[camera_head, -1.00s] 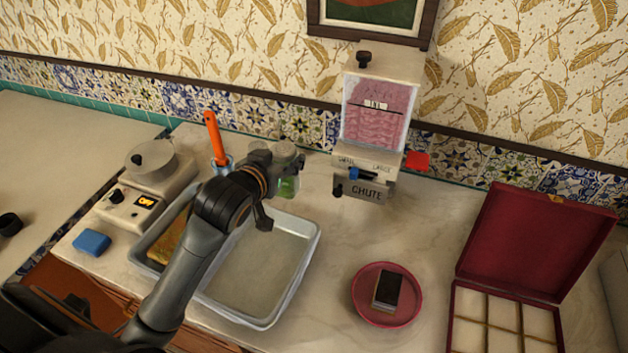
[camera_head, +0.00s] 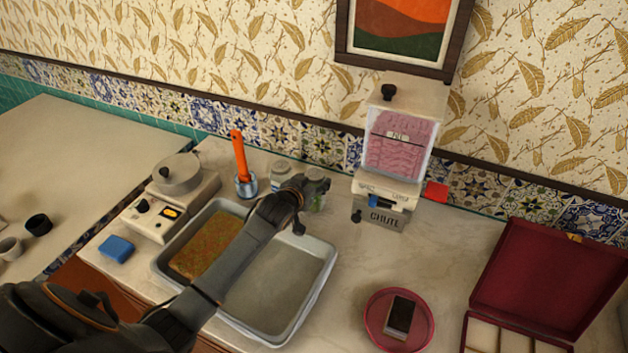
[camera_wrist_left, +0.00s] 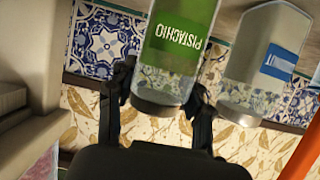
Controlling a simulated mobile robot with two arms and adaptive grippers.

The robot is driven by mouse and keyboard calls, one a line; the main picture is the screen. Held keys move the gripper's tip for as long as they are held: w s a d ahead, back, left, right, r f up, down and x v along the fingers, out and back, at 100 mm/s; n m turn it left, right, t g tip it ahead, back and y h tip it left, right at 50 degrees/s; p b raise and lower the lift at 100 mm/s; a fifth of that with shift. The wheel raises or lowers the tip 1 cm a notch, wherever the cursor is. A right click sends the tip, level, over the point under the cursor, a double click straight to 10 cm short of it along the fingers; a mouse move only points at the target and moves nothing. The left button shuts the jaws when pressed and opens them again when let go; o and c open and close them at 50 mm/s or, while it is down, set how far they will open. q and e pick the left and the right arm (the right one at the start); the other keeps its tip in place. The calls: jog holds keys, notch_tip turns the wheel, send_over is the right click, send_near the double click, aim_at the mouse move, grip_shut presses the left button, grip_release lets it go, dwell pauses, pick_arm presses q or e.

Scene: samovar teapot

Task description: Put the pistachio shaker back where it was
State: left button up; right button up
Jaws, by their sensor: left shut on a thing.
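The pistachio shaker is a clear jar with a green "PISTACHIO" label. In the left wrist view the shaker (camera_wrist_left: 180,45) sits between the fingers of my left gripper (camera_wrist_left: 160,88), which is shut on it. In the head view my left gripper (camera_head: 312,188) is at the back of the counter, left of the chute dispenser. There the shaker (camera_head: 318,203) is mostly hidden by the gripper. I cannot tell whether its base touches the counter. A second jar with a blue label (camera_head: 281,170) stands just left of it, and also shows in the wrist view (camera_wrist_left: 265,65). My right gripper is not in view.
The dispenser (camera_head: 400,140) stands close on the right. An orange-handled tool in a cup (camera_head: 240,160) and a scale (camera_head: 170,200) are to the left. A metal tray (camera_head: 290,285) lies in front. A red dish (camera_head: 372,325) and an open red box (camera_head: 545,290) are further right.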

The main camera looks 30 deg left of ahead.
pick_arm(q)
jog(key=shift+f, duration=0.2)
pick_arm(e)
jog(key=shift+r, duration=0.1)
pick_arm(q)
jog(key=shift+f, duration=0.15)
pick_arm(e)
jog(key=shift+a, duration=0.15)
pick_arm(q)
jog(key=o, duration=1.3)
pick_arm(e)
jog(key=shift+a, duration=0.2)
pick_arm(q)
jog(key=shift+s, duration=0.15)
jog(key=b+v, duration=0.1)
jog(key=v, duration=1.1)
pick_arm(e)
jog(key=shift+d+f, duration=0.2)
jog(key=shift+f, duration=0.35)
